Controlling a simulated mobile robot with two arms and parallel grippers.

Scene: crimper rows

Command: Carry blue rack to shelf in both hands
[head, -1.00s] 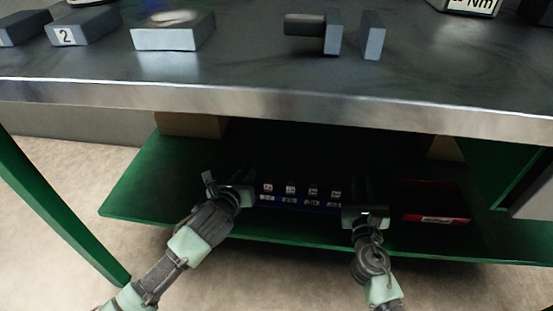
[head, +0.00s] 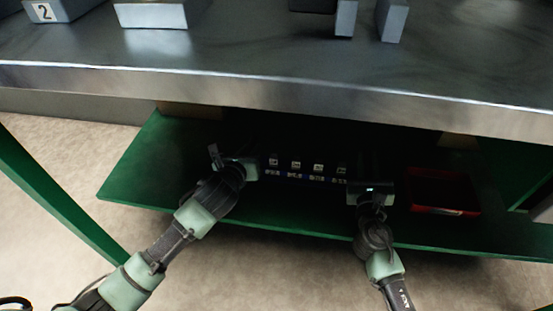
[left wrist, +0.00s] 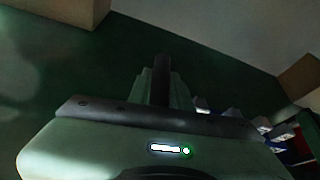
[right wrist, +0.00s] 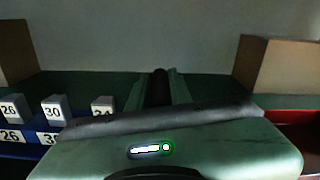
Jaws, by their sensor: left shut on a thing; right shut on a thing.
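The blue rack (head: 311,178) is under the steel tabletop, over the green lower shelf (head: 150,165). It holds several small white-labelled blocks. My left gripper (head: 246,167) is shut on its left end, and my right gripper (head: 369,188) is shut on its right end. In the right wrist view the rack (right wrist: 48,137) shows at the left, with labels such as 26 and 30. Only a small part of the rack (left wrist: 292,150) shows at the right of the left wrist view. The shadow hides whether its base touches the shelf.
A red bin (head: 443,211) stands on the shelf just right of my right gripper. The tabletop's front edge (head: 260,88) hangs above both arms. Cardboard-coloured blocks (right wrist: 278,65) stand at the back. The shelf's left part is clear. A green leg (head: 55,205) stands at the left.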

